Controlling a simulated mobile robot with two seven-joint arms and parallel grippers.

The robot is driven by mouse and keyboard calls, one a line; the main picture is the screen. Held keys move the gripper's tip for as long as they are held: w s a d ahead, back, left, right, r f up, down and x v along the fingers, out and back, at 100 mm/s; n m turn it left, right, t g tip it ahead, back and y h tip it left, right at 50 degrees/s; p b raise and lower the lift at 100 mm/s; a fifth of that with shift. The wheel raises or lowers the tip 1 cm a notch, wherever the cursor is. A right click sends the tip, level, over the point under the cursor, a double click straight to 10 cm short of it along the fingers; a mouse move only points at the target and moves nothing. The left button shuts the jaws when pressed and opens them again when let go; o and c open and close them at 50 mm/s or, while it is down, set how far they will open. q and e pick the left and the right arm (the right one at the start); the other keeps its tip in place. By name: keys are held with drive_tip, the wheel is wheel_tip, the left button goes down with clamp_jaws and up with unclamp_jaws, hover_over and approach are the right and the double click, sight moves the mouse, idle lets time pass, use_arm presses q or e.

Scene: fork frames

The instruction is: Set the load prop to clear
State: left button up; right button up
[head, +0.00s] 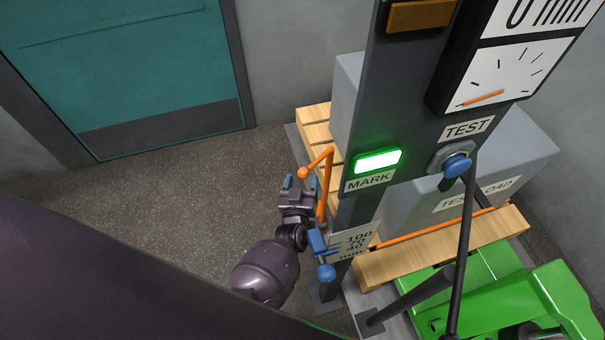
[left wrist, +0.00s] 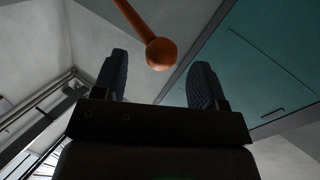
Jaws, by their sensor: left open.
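An orange bent lever (head: 325,185) with a ball knob (head: 303,172) sticks out from the left side of the dark post. It looks like the load prop, though no label on it is readable. My left gripper (head: 300,184) is open and empty, its blue fingertips just below the ball knob. In the left wrist view the orange ball (left wrist: 161,53) hangs just beyond the open fingers (left wrist: 159,75), roughly midway between them. I cannot tell whether the ball lies between the fingertips in depth. My right gripper is out of view.
The dark post (head: 398,110) carries a lit green MARK button (head: 378,160), a blue TEST knob (head: 456,166) and a dial (head: 510,70). Below the lever is a blue knob (head: 326,272) by a scale plate (head: 352,241). A grey load (head: 410,205) sits on a wooden pallet (head: 440,246) beside green machinery (head: 490,290).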

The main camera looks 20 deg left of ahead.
use_arm(q)
drive_tip(key=s+d+p, duration=0.1)
drive_tip(key=s, duration=0.6)
drive_tip(key=shift+s+d+p, duration=0.2)
drive_tip(key=shift+p, duration=0.15)
